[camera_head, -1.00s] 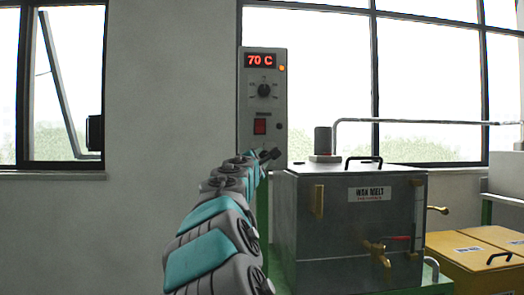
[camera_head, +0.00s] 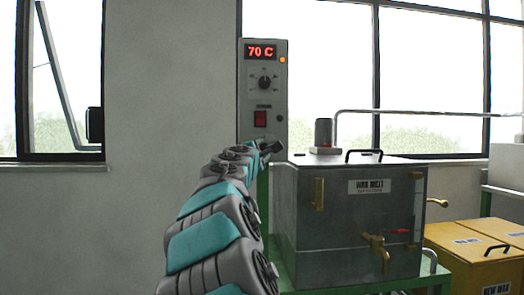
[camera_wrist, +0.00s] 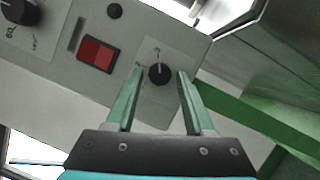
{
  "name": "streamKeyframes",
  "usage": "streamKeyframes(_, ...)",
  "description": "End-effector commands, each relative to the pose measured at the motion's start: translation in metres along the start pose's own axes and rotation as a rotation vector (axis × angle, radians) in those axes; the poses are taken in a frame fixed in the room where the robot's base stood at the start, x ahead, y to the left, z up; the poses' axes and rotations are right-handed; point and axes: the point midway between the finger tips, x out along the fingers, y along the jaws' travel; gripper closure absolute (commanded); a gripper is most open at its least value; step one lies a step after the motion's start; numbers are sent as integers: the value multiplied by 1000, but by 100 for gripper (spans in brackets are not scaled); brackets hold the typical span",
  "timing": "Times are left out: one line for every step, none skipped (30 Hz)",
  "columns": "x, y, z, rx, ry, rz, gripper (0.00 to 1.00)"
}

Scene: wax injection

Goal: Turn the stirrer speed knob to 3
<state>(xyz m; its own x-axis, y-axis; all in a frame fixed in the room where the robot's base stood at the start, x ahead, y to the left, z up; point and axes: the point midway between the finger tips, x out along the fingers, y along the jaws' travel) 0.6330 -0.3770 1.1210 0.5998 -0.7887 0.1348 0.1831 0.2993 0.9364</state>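A small black knob (camera_wrist: 158,75) on a pale dial plate sits on the grey control panel in the wrist view. Its white pointer mark points towards the top of the picture; the printed scale is too blurred to read. My gripper (camera_wrist: 160,71) is open, with one green finger on each side of this knob and visible gaps to it. In the head view my gripper (camera_head: 271,147) is at the lower part of the control panel (camera_head: 247,100) and hides the small knob. A larger knob (camera_head: 264,83) sits higher, under the red "70 C" display (camera_head: 261,52).
A red switch (camera_wrist: 98,55) and a small black button (camera_wrist: 114,11) are close to the small knob. The metal wax melt tank (camera_head: 340,215) stands just right of my gripper, with a brass tap (camera_head: 375,246). Yellow boxes (camera_head: 470,262) stand at the right.

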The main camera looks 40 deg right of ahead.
Motion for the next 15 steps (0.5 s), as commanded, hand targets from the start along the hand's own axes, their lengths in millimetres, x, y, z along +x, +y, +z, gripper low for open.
streamKeyframes(0, 0, 0, 0, 0, 0, 40)
streamKeyframes(0, 0, 0, 0, 0, 0, 37)
streamKeyframes(0, 0, 0, 0, 0, 0, 34)
streamKeyframes(0, 0, 0, -1, 0, 0, 34)
streamKeyframes(0, 0, 0, -1, 0, 0, 34)
streamKeyframes(0, 0, 0, -1, 1, 0, 34)
streamKeyframes(0, 0, 0, -1, 1, 0, 34)
streamKeyframes(0, 0, 0, -1, 1, 0, 34)
streamKeyframes(0, 0, 0, -1, 1, 0, 34)
streamKeyframes(0, 0, -1, -1, 1, 0, 34)
streamKeyframes(0, 0, -1, -1, 1, 0, 34)
streamKeyframes(-1, 0, -1, -1, 1, 0, 34)
streamKeyframes(-2, 0, -1, -1, 1, 0, 34)
streamKeyframes(-3, 0, -1, -1, 1, 0, 34)
streamKeyframes(-5, 0, -1, -1, 1, 0, 34)
